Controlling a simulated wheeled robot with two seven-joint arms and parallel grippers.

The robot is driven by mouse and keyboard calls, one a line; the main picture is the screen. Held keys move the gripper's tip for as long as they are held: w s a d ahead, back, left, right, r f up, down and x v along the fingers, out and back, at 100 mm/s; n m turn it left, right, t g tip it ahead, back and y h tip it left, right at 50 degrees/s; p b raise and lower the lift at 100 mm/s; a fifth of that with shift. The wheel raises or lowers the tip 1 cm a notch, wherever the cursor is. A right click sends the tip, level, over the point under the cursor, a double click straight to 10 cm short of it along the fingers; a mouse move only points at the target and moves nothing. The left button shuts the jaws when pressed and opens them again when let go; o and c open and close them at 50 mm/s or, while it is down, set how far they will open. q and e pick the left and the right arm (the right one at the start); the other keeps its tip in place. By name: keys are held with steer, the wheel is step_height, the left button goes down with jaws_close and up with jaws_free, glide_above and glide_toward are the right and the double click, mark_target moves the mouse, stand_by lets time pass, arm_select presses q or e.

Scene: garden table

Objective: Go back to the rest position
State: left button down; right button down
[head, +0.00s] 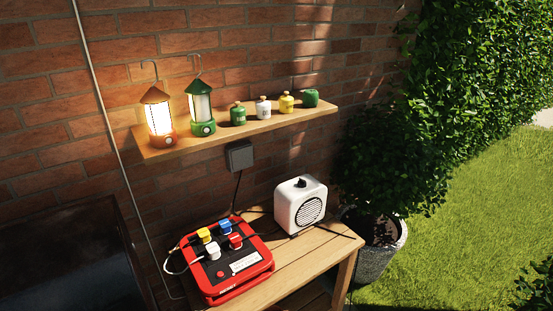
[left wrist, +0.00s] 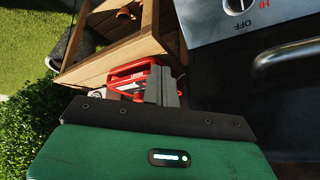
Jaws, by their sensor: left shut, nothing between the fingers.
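My left gripper (left wrist: 163,88) shows in the left wrist view, with a green housing and grey fingers. Its fingers are shut together with nothing between them. It is in the air in front of the wooden table (left wrist: 105,68). A red power box (left wrist: 128,72) is partly hidden behind the fingers. Neither gripper shows in the head view. There the red power box (head: 212,280) lies on the wooden table (head: 290,262), with yellow, blue, red and white plugs on top.
A white speaker-like box (head: 300,205) stands on the table. A wall shelf (head: 225,130) holds a lit orange lantern (head: 158,118), a green lantern (head: 201,108) and several small canisters. A dark grill (head: 75,265) is at left; its knob (left wrist: 235,5) shows at the wrist. A potted bush (head: 375,262) stands right.

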arm_select(q)
steer(key=s+f+g, duration=0.1)
steer(key=s+g, duration=0.2)
steer(key=s, duration=0.6)
step_height(320, 180, down, 37)
steer(key=s+g+b, duration=0.1)
steer(key=s+g, duration=0.1)
steer(key=s+a+f+m, duration=0.1)
steer(key=s+a+f, duration=0.1)
steer(key=s+f, duration=1.3)
steer(key=shift+s+a+f+g+b, duration=0.3)
steer(key=shift+s+b, duration=0.05)
steer(key=shift+s, duration=0.7)
